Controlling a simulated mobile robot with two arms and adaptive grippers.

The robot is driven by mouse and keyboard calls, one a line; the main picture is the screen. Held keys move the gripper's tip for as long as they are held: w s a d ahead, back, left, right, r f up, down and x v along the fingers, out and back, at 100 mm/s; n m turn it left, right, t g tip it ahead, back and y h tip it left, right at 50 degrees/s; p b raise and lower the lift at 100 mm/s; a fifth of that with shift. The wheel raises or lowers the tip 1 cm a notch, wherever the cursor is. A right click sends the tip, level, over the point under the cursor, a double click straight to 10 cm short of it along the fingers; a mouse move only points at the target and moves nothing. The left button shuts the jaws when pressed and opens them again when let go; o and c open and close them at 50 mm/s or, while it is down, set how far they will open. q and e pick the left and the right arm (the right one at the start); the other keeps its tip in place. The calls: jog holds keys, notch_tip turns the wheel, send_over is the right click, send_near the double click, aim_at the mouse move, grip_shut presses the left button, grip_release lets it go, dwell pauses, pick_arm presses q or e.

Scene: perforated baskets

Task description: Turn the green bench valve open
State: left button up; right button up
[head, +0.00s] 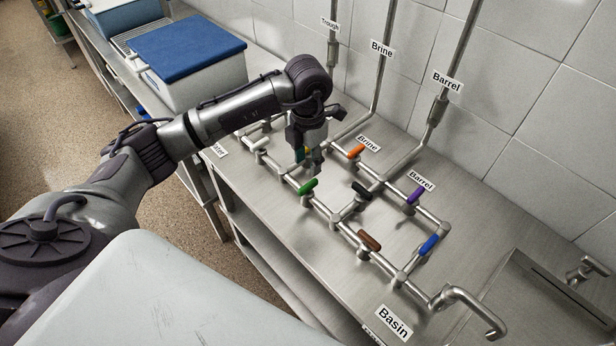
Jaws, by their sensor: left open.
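The green bench valve (308,187) has a short green lever on the front pipe run over the steel bench. My left gripper (316,165) points down just above and behind the green lever, close to it. It is open, with nothing seen between its fingers. Whether a finger touches the lever cannot be told. My left arm comes in from the left and hides part of the back pipes and another lever behind the gripper. My right gripper is not in view.
Other levers stand close by: black (361,190), orange (356,151), brown (369,240), purple (415,194) and blue (429,244). A white box with a blue lid (188,50) stands at the back left. A spout (470,298) is at the front right, near the sink.

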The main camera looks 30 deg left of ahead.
aim_at(308, 185)
pick_arm(q)
notch_tip(308, 185, down, 8)
jog(key=shift+f+p, duration=0.1)
jog(key=shift+p, duration=0.9)
jog(key=shift+c, duration=0.2)
grip_shut()
